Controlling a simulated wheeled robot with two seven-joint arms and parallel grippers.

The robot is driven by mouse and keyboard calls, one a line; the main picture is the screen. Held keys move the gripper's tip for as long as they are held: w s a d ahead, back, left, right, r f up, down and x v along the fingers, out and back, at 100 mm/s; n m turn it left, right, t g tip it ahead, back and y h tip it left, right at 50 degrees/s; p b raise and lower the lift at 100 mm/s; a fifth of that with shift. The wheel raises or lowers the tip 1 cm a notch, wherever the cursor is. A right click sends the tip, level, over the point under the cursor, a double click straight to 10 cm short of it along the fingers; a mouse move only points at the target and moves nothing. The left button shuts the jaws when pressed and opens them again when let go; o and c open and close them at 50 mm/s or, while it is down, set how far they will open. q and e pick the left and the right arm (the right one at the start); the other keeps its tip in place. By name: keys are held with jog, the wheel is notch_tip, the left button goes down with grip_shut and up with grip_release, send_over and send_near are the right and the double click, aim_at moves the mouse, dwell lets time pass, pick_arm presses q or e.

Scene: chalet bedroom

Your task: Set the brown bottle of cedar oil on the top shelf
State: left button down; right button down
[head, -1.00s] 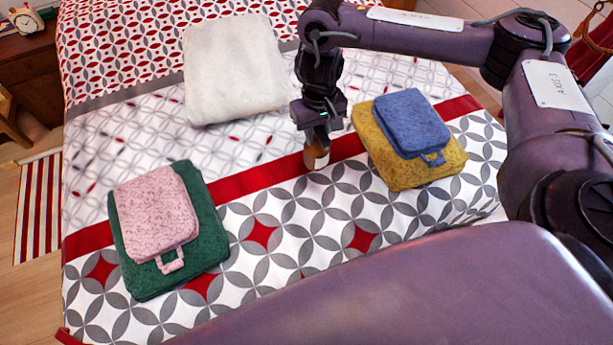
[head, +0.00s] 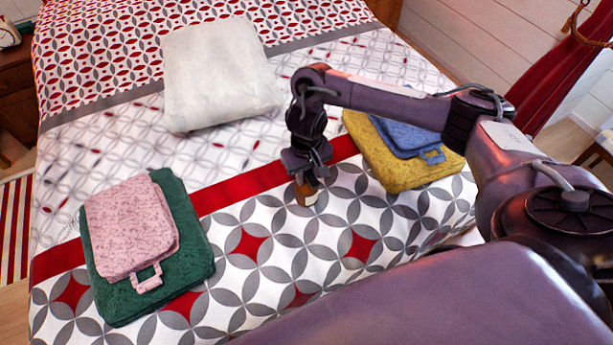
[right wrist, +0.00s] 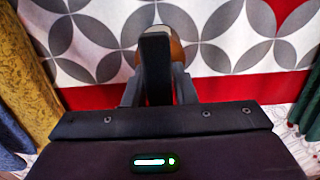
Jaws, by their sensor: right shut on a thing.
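The brown bottle (head: 306,195) is in my right gripper (head: 306,182), over the patterned bedspread in the middle of the head view. The gripper points down and is shut on the bottle's upper part. A pale label shows on the bottle's side. In the right wrist view the bottle (right wrist: 176,48) shows as a brown rounded edge, mostly hidden behind a dark finger. I cannot tell for sure whether its base touches the bed. No shelf is in view. My left gripper is not in view.
Pink (head: 130,225) and green (head: 190,240) folded towels lie on the bed at left. Yellow (head: 385,165) and blue (head: 428,150) ones lie just right of the gripper. A white cushion (head: 220,75) lies farther back. A wooden nightstand (head: 15,95) stands at far left.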

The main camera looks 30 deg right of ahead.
jog(key=shift+r, duration=0.15)
jog(key=c, duration=1.2)
grip_release()
